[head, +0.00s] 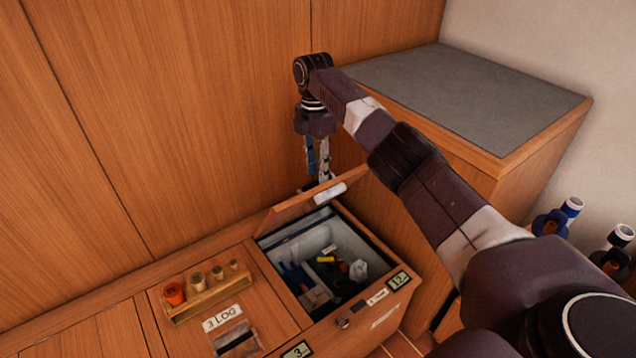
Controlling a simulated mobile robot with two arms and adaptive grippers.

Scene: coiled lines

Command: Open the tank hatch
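The tank hatch is a wooden lid (290,212) with a white label. It stands tilted up at the back of a square opening, so the tank (350,243) below is uncovered. Inside, its pale walls show, with several small blue, yellow, dark and clear items at the bottom. My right gripper (318,180) points down just behind the raised lid, close to its upper edge. Its fingertips are partly hidden there, so I cannot tell whether they touch the lid or how far they are closed. My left gripper is not in view.
Left of the opening, a wooden rack (205,294) holds an orange cup and several corks, beside a "3 LOG" label (222,317) and a slot. A tall cabinet with a grey top (470,95) stands behind my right arm. Wood panels close off the back left.

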